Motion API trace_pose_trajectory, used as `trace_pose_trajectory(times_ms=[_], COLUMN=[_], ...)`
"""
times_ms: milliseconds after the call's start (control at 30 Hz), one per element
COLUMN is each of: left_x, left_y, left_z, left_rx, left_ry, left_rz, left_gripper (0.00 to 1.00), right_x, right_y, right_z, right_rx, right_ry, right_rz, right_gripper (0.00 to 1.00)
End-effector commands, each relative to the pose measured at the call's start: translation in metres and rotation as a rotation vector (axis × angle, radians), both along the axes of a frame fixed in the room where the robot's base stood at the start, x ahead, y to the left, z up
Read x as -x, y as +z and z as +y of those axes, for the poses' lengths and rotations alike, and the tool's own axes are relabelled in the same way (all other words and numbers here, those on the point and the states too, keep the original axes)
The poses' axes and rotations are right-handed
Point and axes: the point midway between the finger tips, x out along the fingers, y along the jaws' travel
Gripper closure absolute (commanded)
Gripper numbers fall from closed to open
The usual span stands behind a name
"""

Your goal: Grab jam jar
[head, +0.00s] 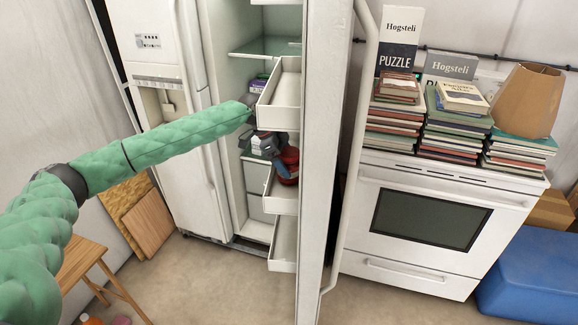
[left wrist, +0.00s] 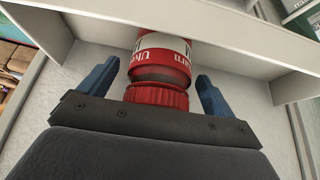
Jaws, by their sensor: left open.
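The jam jar (head: 288,163) is red, with a ribbed red lid and a white label band. It stands in a shelf bin on the inside of the open fridge door. In the left wrist view the jar (left wrist: 160,68) lies between the two blue fingers of my left gripper (left wrist: 156,90), with a gap on both sides. My left gripper (head: 276,160) is open at the jar in the head view, partly hidden by the door bins and arm. My right gripper is not in view.
The open fridge door (head: 326,150) stands right of the jar, with a white bin (head: 280,100) above and another bin (head: 283,245) below. Fridge shelves are to the left. A stove (head: 430,220) with stacked books stands at the right.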

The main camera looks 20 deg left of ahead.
Motion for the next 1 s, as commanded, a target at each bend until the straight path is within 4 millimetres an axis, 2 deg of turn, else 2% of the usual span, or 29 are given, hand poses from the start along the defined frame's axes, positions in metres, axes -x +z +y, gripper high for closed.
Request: trace_pose_trajectory(times_ms=[233, 567, 1000], left_x=[0.0, 0.0, -0.0006], left_y=[-0.0009, -0.0007, 0.0054], left_z=[-0.0001, 0.0, -0.0003], left_rx=[0.0, 0.0, 0.001], left_ry=[0.0, 0.0, 0.0], left_rz=[0.0, 0.0, -0.002], left_gripper=[0.1, 0.75, 0.75], right_x=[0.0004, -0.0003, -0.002], right_y=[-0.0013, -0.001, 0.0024], right_z=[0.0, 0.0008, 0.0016], right_rx=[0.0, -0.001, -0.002], right_ry=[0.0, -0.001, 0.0], right_rz=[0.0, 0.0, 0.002], right_gripper=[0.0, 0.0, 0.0])
